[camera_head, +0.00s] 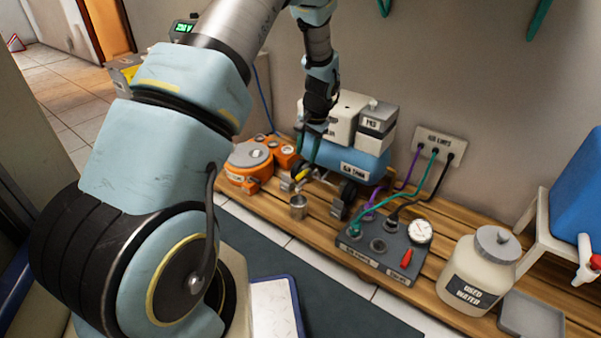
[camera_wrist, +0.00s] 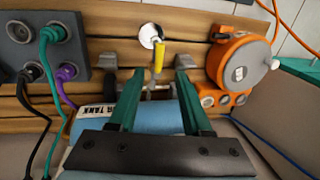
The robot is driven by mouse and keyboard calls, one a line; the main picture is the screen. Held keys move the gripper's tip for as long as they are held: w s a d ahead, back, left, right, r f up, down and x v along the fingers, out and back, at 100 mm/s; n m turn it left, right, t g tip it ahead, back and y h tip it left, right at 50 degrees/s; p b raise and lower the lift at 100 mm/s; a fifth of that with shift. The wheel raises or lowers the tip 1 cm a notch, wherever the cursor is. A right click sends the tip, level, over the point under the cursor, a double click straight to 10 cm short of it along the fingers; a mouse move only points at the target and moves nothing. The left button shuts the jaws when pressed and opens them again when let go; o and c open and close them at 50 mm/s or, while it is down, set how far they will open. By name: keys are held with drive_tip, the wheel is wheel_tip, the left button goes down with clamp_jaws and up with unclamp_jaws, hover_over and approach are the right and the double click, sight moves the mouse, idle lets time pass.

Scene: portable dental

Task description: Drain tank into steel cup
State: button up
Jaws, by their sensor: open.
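The blue air tank (camera_head: 365,165) lies under the white compressor on the wooden slatted bench; it also shows in the wrist view (camera_wrist: 155,118). A yellow valve lever (camera_head: 301,174) sticks out at its near left end. In the wrist view the lever (camera_wrist: 158,55) stands between my fingers, with a gap on both sides. The small steel cup (camera_head: 298,207) stands upright on the bench close to the valve; it also shows in the wrist view (camera_wrist: 150,36). I cannot tell if it is exactly under the outlet. My gripper (camera_head: 308,156) is open around the lever, also in the wrist view (camera_wrist: 158,68).
An orange round device (camera_head: 247,166) sits left of the valve. A grey connection box (camera_head: 383,246) with plugged cables and a gauge stands to the right. Farther right are a used-water jar (camera_head: 477,272), a grey tray (camera_head: 532,318) and a blue container (camera_head: 578,195).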

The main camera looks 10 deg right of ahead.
sight(301, 174)
drive_tip(key=f+b, duration=0.1)
drive_tip(key=f, duration=0.1)
drive_tip(key=f+b, duration=0.1)
drive_tip(key=f, duration=0.2)
drive_tip(key=w+a+f, duration=0.1)
drive_tip(key=f, duration=0.2)
drive_tip(key=shift+b, duration=0.4)
clamp_jaws()
